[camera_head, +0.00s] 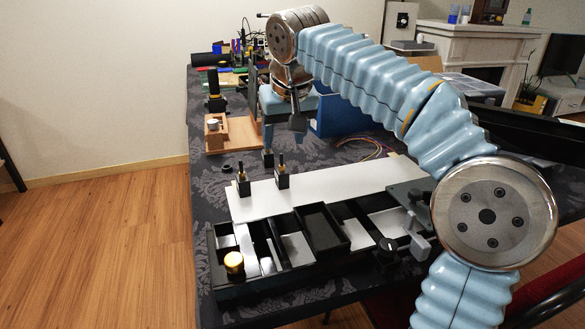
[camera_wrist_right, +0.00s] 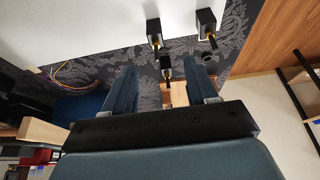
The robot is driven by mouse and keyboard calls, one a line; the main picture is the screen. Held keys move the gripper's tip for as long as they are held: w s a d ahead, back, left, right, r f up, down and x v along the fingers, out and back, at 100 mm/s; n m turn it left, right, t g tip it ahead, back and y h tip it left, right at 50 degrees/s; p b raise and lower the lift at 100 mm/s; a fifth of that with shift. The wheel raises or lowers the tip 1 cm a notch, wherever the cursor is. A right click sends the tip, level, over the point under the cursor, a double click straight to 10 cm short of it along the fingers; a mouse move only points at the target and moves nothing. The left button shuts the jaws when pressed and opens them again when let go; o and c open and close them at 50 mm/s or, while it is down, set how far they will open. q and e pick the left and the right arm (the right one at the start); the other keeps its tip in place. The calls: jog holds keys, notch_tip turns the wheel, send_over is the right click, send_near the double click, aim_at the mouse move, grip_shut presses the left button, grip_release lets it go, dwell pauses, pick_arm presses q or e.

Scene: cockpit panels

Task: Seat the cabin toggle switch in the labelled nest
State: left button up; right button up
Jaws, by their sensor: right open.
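Three black blocks with short gold levers, which look like toggle switches, show in the head view. Two stand upright on the white panel (camera_head: 330,187), the left switch (camera_head: 243,184) and the right switch (camera_head: 282,178). A third switch (camera_head: 268,158) stands on the dark cloth behind the panel, partly hidden by a finger. My right gripper (camera_head: 283,128) is open above it, pointing down. In the right wrist view the third switch (camera_wrist_right: 165,66) appears between the spread fingers (camera_wrist_right: 162,78). I cannot tell its exact gap to them. I can read no nest label. My left gripper is out of view.
A black compartment tray (camera_head: 322,228) lies along the table's front, with a gold knob (camera_head: 234,262) at its left end. A wooden stand (camera_head: 232,134) is at the back left, and a blue box (camera_head: 340,118) is behind the gripper. My right arm crosses above the table's right side.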

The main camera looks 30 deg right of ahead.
aim_at(283, 169)
jog(key=b+x, duration=0.1)
jog(key=x, duration=0.6)
jog(key=shift+f, duration=0.25)
jog(key=x, duration=0.4)
jog(key=shift+s+d+f, duration=0.1)
jog(key=shift+d+f, duration=0.1)
jog(key=shift+d, duration=0.25)
jog(key=shift+f+b, duration=0.3)
jog(key=shift+f, duration=0.2)
grip_shut()
jog(key=shift+r, duration=0.15)
